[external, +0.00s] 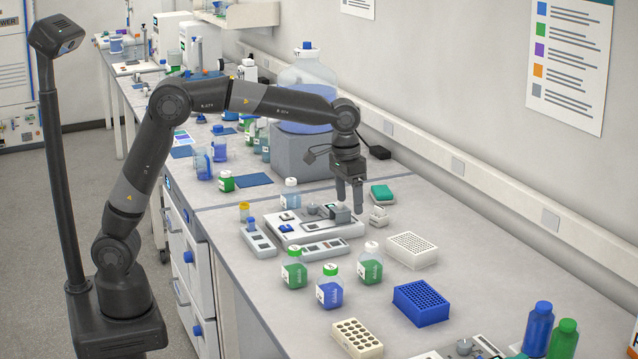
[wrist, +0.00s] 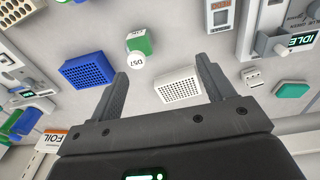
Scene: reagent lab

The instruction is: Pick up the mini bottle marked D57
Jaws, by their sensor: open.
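A white rack (external: 411,250) and a blue rack (external: 421,304) stand close to the bottle. The instrument (external: 306,230) and a large carboy (external: 307,85) are behind.

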